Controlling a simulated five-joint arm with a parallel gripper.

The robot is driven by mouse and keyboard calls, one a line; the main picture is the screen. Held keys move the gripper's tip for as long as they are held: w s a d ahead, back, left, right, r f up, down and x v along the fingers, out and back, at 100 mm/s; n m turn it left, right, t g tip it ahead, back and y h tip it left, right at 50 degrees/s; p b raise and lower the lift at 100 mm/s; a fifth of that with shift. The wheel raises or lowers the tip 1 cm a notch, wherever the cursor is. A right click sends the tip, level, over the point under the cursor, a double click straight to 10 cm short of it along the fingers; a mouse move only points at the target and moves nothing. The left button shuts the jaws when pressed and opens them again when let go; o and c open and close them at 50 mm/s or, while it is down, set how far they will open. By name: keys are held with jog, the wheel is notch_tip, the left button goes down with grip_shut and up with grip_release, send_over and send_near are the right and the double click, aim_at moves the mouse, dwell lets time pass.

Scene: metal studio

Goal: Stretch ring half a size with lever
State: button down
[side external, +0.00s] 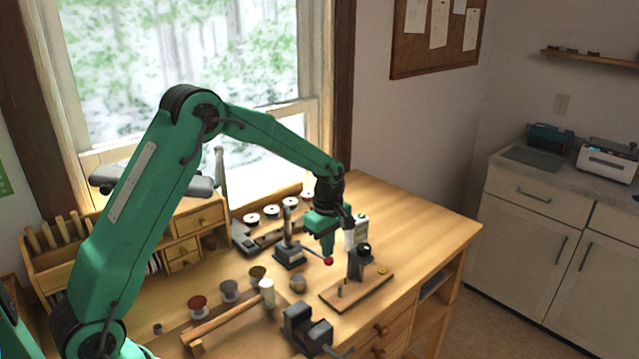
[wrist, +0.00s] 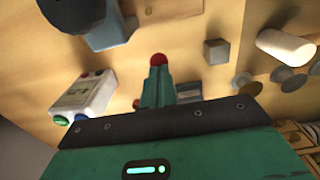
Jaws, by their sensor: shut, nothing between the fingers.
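The ring stretcher (side external: 290,252) stands on the bench, a dark base with an upright post. A thin lever runs from it to a red ball knob (side external: 328,261). My gripper (side external: 327,253) points down with its green fingers shut and empty, right at the knob. I cannot tell if they touch it. In the wrist view the red knob (wrist: 158,60) shows just beyond the tips of my shut fingers (wrist: 158,75). Most of the stretcher is hidden there behind my gripper. I cannot make out a ring on the post. A small gold piece (side external: 382,270) lies on a wooden board.
The wooden board (side external: 345,296) carries a dark stand close to the right of my gripper. A white device with a screen (wrist: 82,97) is near too. A hammer (side external: 225,318), a vise (side external: 306,328) and several small pots lie in front. The bench's right side is clear.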

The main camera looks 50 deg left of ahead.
jog(key=shift+a+r, duration=0.25)
jog(key=shift+r, duration=0.4)
jog(key=shift+a+r, duration=0.25)
jog(key=shift+r, duration=0.3)
jog(key=shift+a+r, duration=0.2)
jog(key=shift+r, duration=0.3)
notch_tip(320, 180, up, 10)
jog(key=d, duration=0.2)
jog(key=c, duration=2)
grip_release()
jog(key=shift+f, duration=0.1)
jog(key=o, duration=0.3)
jog(key=shift+o, duration=0.8)
jog(key=shift+f, duration=0.3)
notch_tip(320, 180, down, 8)
jog(key=w+a+g, duration=0.2)
jog(key=shift+a+f, duration=0.2)
jog(key=shift+a, duration=0.05)
jog(key=shift+f, duration=0.1)
